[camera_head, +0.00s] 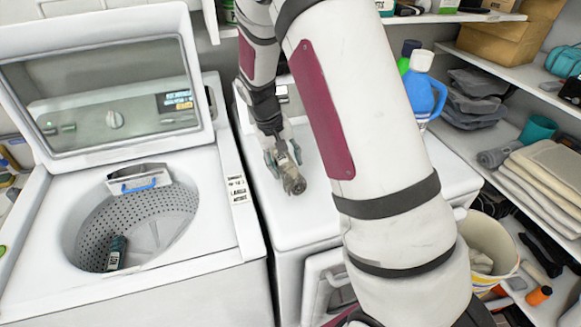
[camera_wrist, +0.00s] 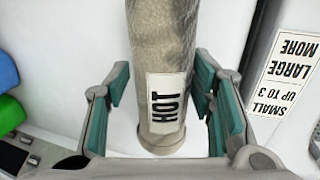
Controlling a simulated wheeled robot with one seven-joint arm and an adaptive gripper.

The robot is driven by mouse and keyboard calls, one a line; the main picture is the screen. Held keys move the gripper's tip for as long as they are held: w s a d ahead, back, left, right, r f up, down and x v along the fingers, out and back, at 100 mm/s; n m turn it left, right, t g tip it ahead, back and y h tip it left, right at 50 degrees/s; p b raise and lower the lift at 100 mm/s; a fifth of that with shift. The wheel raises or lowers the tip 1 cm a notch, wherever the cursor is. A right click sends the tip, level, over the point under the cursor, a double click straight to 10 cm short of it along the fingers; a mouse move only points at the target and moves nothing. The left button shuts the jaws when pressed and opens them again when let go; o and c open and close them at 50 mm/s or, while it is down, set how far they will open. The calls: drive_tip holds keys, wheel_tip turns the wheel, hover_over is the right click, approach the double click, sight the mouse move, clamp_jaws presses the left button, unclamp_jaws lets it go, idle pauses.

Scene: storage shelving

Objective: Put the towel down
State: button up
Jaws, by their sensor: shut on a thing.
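The towel (camera_wrist: 160,45) looks like a grey-beige roll with a white label reading "HOT" in the wrist view. It lies lengthwise between the teal finger pads of my gripper (camera_wrist: 168,105), which is shut on it. In the head view my gripper (camera_head: 283,156) is over the white top of the closed machine (camera_head: 310,215), right of the open washer. The towel's small brownish end (camera_head: 294,184) shows there just below the fingers. I cannot tell whether the towel touches the machine's top.
The open washer (camera_head: 220,215) at left has a raised lid and a dark bottle (camera_head: 116,252) in its drum. A blue jug (camera_head: 422,90) stands at the machine's back right. Right shelves hold folded towels (camera_head: 550,175) and a rolled one (camera_head: 498,156). A bucket (camera_head: 486,240) stands below.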

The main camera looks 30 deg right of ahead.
drive_tip(key=shift+w+d, duration=0.45)
drive_tip(key=shift+d, duration=0.35)
drive_tip(key=shift+f, duration=0.2)
wheel_tip(320, 180, down, 3)
drive_tip(key=shift+r+p, duration=0.1)
drive_tip(key=shift+p, duration=0.4)
drive_tip(key=shift+f, duration=0.2)
drive_tip(key=shift+f, duration=0.2)
drive_tip(key=o, duration=1.4)
drive_tip(key=shift+o, duration=0.2)
